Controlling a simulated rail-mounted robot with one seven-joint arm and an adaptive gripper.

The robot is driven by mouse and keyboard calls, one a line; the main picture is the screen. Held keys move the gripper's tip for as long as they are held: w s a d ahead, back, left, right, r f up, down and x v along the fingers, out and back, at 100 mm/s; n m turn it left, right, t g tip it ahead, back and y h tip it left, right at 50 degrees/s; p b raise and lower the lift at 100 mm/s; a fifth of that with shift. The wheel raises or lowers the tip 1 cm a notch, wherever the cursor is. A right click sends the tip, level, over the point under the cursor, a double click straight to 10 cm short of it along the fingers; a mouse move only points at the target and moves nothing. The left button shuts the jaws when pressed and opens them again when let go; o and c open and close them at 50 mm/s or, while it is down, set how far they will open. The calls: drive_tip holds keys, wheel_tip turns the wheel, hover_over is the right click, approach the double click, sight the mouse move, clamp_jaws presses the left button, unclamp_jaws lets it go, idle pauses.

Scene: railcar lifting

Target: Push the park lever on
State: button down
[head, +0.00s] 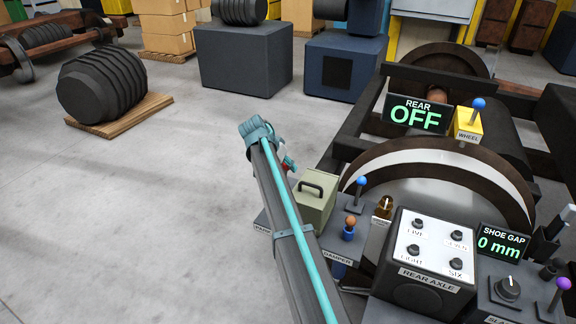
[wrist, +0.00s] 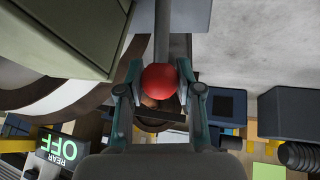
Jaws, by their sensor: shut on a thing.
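The park lever shows in the wrist view as a red ball knob (wrist: 160,80) on a grey stem. My gripper (wrist: 160,72) has one finger on each side of the knob and is shut on it. In the head view my gripper (head: 287,163) is at the far end of my arm, mostly hidden by it. The partly covered PARK label (head: 262,227) is left of the olive box, beside my arm. The lever's base is hidden there, so I cannot tell its on or off position.
An olive box with a black handle (head: 312,200) stands close right of my arm. A sign (head: 415,113) reads REAR OFF. The floor at left is open.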

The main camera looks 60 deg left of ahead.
drive_tip(key=c, duration=0.7)
unclamp_jaws()
drive_tip(key=shift+w, duration=0.15)
drive_tip(key=shift+c, duration=0.2)
drive_tip(key=v, duration=1.2)
drive_tip(key=shift+w, duration=0.1)
